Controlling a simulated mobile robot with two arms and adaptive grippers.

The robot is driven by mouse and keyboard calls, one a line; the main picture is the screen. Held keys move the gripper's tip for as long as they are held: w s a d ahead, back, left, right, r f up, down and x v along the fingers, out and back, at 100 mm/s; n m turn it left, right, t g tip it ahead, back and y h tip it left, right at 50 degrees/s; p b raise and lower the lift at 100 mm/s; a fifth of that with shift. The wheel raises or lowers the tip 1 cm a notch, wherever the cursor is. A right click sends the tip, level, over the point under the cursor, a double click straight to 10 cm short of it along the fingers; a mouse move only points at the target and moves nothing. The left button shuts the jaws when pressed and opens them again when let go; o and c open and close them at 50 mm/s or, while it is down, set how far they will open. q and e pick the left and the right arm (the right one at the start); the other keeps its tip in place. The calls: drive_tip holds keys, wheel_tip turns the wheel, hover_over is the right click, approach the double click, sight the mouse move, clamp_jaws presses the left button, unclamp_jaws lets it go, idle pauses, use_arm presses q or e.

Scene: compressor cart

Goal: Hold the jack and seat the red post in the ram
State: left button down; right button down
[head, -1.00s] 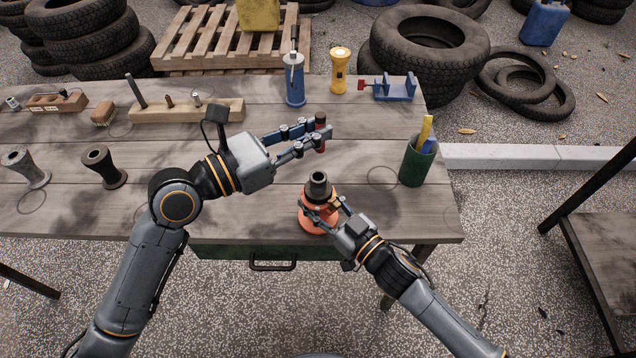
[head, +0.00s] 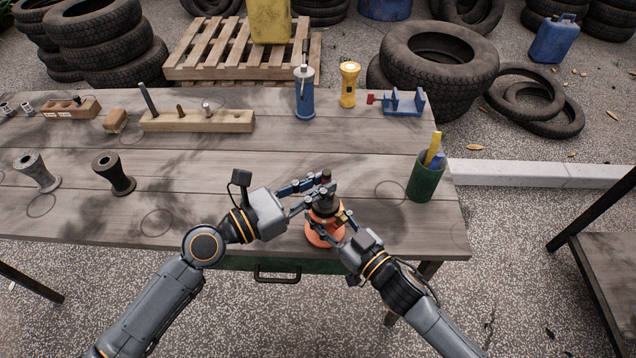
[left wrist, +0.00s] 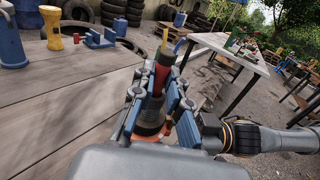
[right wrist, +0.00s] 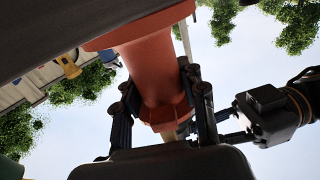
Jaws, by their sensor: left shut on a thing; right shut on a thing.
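The orange jack (head: 323,236) stands on the table near its front edge, with its dark ram (head: 326,207) on top. My right gripper (head: 329,220) is shut on the jack's upper body; the right wrist view shows the orange body (right wrist: 155,65) between its fingers. My left gripper (head: 322,185) is shut on the red post, directly over the ram. The red post (left wrist: 160,77) shows between the fingers in the left wrist view, and its dark top (head: 326,175) shows in the head view. The post's lower end is hidden, so I cannot tell whether it is in the ram.
A green cup (head: 424,178) with pens stands to the right. A blue bottle-shaped jack (head: 304,98), a yellow flashlight (head: 348,88) and a blue vise (head: 404,103) stand at the back. The table's middle is clear.

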use_arm(q)
drive_tip(key=shift+f, duration=0.15)
drive_tip(key=c, duration=1.3)
unclamp_jaws()
drive_tip(key=shift+c, duration=0.2)
drive_tip(key=shift+r, duration=0.2)
drive_tip(key=v, duration=1.2)
use_arm(e)
drive_tip(key=c, duration=0.7)
unclamp_jaws()
